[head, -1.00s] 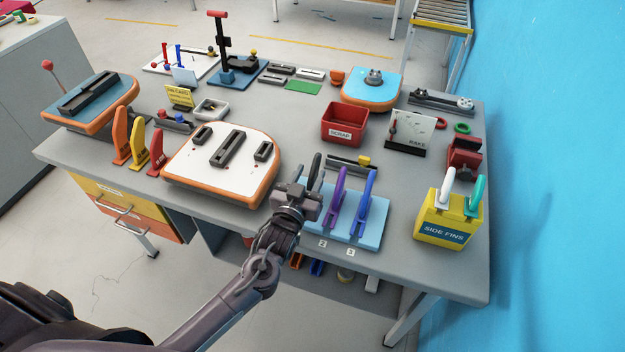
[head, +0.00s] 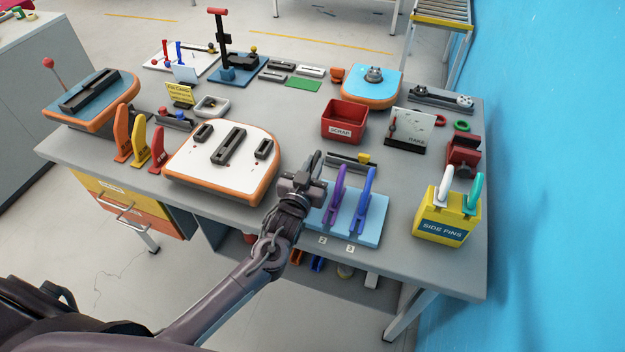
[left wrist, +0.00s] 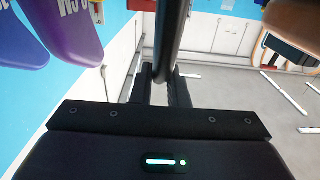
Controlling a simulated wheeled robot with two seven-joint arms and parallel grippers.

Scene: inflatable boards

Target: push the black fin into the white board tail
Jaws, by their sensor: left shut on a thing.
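The black fin (head: 318,163) is upright in my left gripper (head: 305,182), which is shut on it beside the left end of the light-blue fin pad (head: 372,226). In the left wrist view the fin (left wrist: 172,32) rises dark between the two fingers (left wrist: 163,88). The lower part of the fin is hidden by the gripper in the head view. The white board tail (head: 195,175), with an orange rim and three dark slotted boxes, lies to the left of the gripper. The long middle box (head: 229,147) looks empty. My right gripper is out of view.
A purple fin (head: 336,195) and a blue fin (head: 363,200) stand on the pad close right of the gripper. A red scrap bin (head: 344,123) stands behind, and a yellow side-fins box (head: 443,222) to the right. Orange, yellow and red fins stand left of the board.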

